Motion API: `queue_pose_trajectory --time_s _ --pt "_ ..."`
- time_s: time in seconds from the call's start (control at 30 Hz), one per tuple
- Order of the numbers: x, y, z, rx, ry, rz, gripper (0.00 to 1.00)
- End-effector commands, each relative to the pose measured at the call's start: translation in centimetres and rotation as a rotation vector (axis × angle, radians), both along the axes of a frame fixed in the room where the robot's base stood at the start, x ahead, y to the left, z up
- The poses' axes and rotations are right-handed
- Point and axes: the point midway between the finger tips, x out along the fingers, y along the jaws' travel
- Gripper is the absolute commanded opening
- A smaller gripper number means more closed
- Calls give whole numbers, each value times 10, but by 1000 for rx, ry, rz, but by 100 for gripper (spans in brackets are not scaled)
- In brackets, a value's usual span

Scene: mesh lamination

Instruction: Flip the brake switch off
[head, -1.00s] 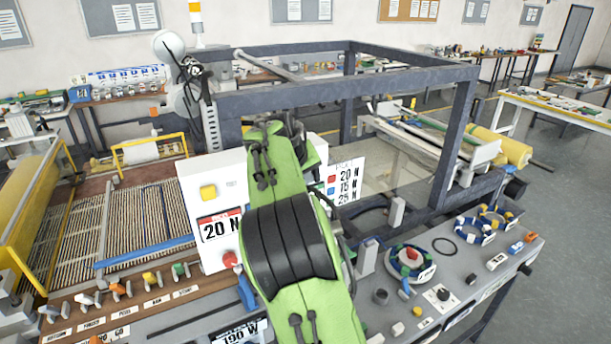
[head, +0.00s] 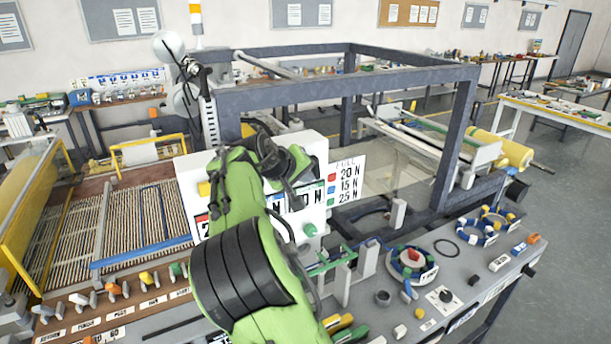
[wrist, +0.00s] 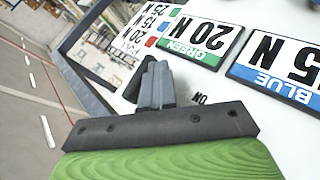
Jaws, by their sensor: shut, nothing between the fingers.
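My gripper (wrist: 153,66) is shut and empty in the wrist view, in front of the face of a white box (wrist: 245,92). A small ON label (wrist: 200,98) is on that face just right of the fingers. I cannot make out a brake switch; the fingers and gripper body cover part of the face. Whether the fingertips touch anything is unclear. In the head view my green arm reaches over the front of the white box (head: 310,148) and hides much of its face.
The box carries a green 20 N plate (wrist: 202,40) and a blue 15 N plate (wrist: 285,70). A pull chart (head: 347,182) stands beside it. A green knob (head: 310,230) sits below. Several toggles, one orange (head: 116,289), line the front left. A grey frame (head: 400,78) rises behind.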

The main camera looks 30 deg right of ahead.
Motion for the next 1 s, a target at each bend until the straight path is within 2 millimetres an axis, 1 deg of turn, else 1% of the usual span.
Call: queue_pose_trajectory --time_s 0.23,0.43,0.7,1.0 --pt "0 -1 -5 -104 3 -1 0" --pt "0 -3 -12 -118 5 0 0" --pt "0 -7 -20 -382 23 -2 0" --pt "-1 -11 -22 -583 34 -2 0"
